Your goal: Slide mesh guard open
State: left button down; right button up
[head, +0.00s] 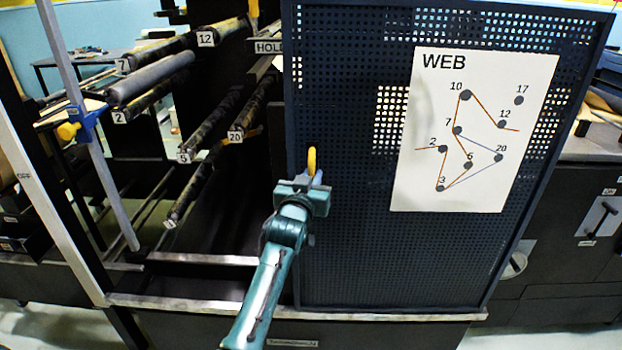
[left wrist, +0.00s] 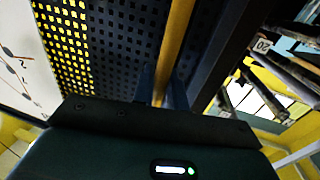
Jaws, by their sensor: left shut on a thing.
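The mesh guard (head: 350,250) is a dark blue perforated panel in the middle and right of the head view, with a white WEB diagram sheet (head: 475,130) on it. Its yellow handle (head: 311,160) is upright near the panel's left edge. My left gripper (head: 312,180) is shut on the handle's lower part. In the left wrist view the yellow handle (left wrist: 178,50) runs down between my fingers (left wrist: 160,88), with the mesh (left wrist: 120,40) behind it. The right gripper is not in view.
Left of the guard, the machine bay is uncovered and shows several numbered rollers (head: 150,80). A slanted grey bar with a blue clamp (head: 84,124) stands at the left. A metal rail (head: 230,306) runs below the guard. A dark cabinet (head: 570,240) stands at the right.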

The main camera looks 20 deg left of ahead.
pick_arm(q)
jog(key=c, duration=1.5)
grip_release()
notch_tip(320, 180, up, 10)
jog(key=shift+f, duration=0.1)
